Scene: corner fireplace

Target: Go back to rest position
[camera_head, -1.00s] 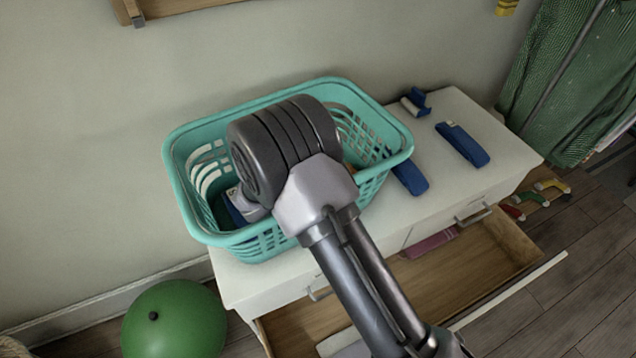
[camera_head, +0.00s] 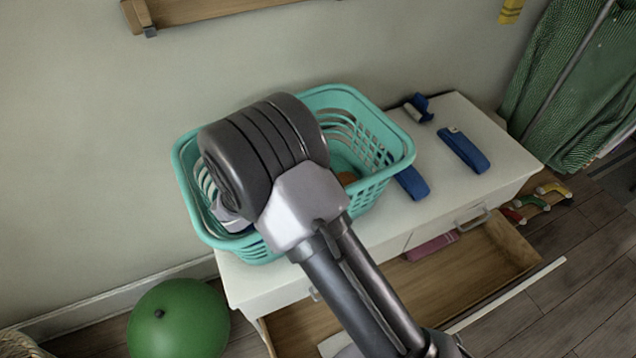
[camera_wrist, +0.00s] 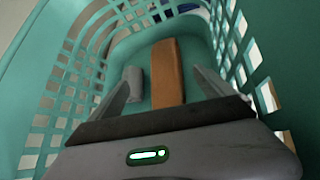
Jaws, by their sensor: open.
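My gripper (camera_wrist: 165,80) is open in the wrist view, with its two fingers apart and pointing down into the teal basket (camera_wrist: 50,75). An orange-brown block (camera_wrist: 168,72) lies on the basket floor, seen between the fingers. A small grey item (camera_wrist: 133,83) lies beside it, near the left finger. I cannot tell how far the fingers are above them; nothing appears gripped. In the head view, my arm covers much of the basket (camera_head: 385,170) and hides the gripper.
The basket stands on a white drawer cabinet (camera_head: 470,205) holding blue items (camera_head: 462,150). Its drawer (camera_head: 450,270) is open, with a pink item (camera_head: 432,247) inside. A green ball (camera_head: 178,318) is on the floor at left. A wooden ledge (camera_head: 195,10) is on the wall above.

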